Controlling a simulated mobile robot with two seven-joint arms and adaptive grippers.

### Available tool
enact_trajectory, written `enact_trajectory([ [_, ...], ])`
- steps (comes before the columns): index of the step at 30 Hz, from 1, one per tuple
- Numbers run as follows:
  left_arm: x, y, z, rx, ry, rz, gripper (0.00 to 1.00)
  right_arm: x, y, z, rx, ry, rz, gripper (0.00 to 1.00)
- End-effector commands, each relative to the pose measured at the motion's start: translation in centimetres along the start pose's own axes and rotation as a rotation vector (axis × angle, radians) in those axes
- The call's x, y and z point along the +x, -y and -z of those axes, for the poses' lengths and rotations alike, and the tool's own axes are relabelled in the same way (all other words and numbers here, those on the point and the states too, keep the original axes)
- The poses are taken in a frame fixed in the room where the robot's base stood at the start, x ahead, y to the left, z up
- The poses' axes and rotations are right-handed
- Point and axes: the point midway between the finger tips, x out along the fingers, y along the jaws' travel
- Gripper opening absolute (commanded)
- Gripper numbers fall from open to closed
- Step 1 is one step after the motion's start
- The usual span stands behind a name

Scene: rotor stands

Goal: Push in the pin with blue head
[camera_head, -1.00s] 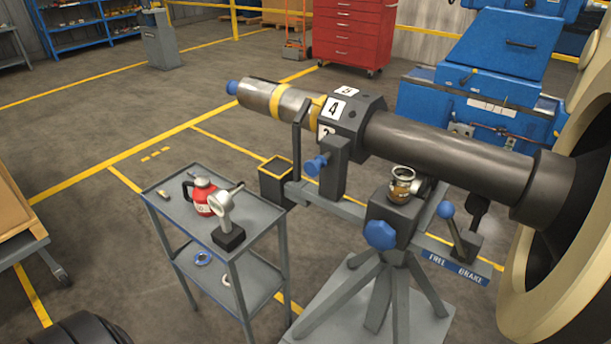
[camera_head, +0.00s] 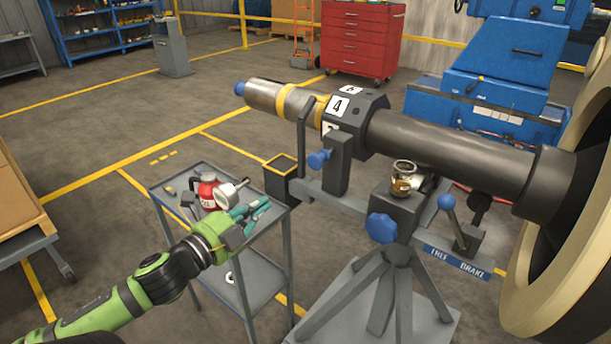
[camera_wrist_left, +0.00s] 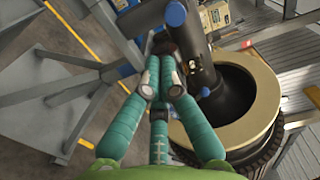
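A pin with a blue head (camera_head: 318,160) sits in an upright grey bracket beside the dark, numbered indexing block (camera_head: 354,126) on the rotor shaft. How deep the pin sits is not clear. My left gripper (camera_head: 264,204) has teal fingers and a green wrist. In the head view it is low and left of the pin, over the front of the cart, apart from the pin. In the left wrist view its fingers (camera_wrist_left: 161,66) converge, with no held object clear. I cannot tell if they are fully closed. My right gripper is out of view.
A grey cart (camera_head: 160,198) carries a red pot (camera_head: 207,190) and a pale round-headed device (camera_head: 229,192). The stand has a blue hand knob (camera_head: 382,227), a blue-balled lever (camera_head: 447,203) and a cup-like part (camera_head: 403,172). A large cream ring (camera_head: 545,300) is at right.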

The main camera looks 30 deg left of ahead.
Motion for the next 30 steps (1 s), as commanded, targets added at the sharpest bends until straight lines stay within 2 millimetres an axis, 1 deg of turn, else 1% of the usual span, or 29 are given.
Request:
enact_trajectory([
  [1, 0.0, 0.7, 0.6, 0.017, -0.016, 0.012, 0.0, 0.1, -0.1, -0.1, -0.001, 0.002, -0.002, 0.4],
  [3, 0.1, 1.1, 1.0, 0.026, -0.024, 0.019, 0.0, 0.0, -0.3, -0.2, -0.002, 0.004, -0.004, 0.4],
  [8, 1.5, 1.3, 1.0, 0.025, -0.025, 0.023, 0.0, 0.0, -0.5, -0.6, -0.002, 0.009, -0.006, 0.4],
  [21, 7.6, 1.5, 1.1, 0.023, -0.022, 0.023, 0.0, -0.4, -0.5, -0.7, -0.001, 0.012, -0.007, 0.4],
  [30, 11.6, 1.5, 1.1, 0.021, -0.021, 0.021, 0.0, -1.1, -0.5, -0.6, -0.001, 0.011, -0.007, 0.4],
])
